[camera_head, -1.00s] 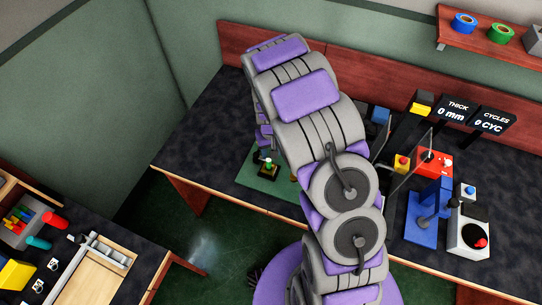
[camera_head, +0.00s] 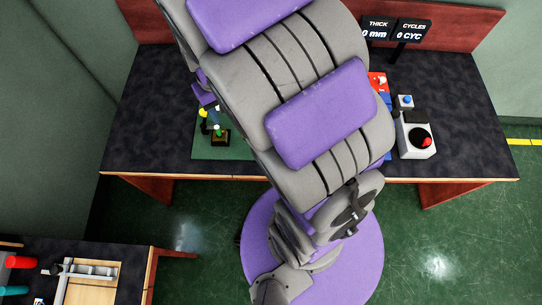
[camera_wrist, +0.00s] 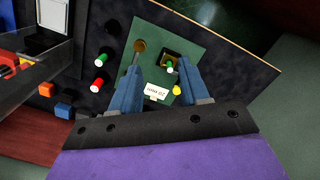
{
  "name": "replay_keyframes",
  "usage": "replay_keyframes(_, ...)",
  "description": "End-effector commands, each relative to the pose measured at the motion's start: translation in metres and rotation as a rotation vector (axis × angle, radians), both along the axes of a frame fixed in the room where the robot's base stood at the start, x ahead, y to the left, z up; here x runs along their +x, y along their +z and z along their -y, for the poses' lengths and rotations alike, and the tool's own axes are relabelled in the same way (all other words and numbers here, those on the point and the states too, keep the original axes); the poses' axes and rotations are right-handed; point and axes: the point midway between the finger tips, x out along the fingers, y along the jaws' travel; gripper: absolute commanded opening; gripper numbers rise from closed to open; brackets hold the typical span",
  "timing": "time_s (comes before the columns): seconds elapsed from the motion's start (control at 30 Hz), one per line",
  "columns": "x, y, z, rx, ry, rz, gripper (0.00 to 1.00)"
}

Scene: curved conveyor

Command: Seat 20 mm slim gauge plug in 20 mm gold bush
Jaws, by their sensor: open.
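My gripper (camera_wrist: 159,68) is open, its two blue fingers spread above a green mat (camera_wrist: 188,38) in the wrist view. A green plug with a white end (camera_wrist: 170,67) stands at a black, gold-edged square block (camera_wrist: 176,56), close to the right fingertip. I cannot tell whether it is seated there. A round gold piece (camera_wrist: 139,46) is near the left fingertip. A white label (camera_wrist: 155,92) lies between the fingers. I cannot tell which piece is the slim plug.
The head view shows a white control box (camera_head: 415,137) at the right and a second bench (camera_head: 125,252) lower left.

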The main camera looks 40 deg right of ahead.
Motion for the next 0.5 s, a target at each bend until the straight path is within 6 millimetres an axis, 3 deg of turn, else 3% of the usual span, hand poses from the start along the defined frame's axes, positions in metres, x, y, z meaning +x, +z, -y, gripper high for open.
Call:
replay_keyframes(0.03,-0.014,0.015,-0.001,0.002,0.001,0.005,0.45)
replay_keyframes(0.2,-0.069,0.047,-0.003,0.009,0.000,-0.022,0.45)
replay_keyframes(0.5,-0.167,0.083,-0.003,0.004,0.020,-0.063,0.45)
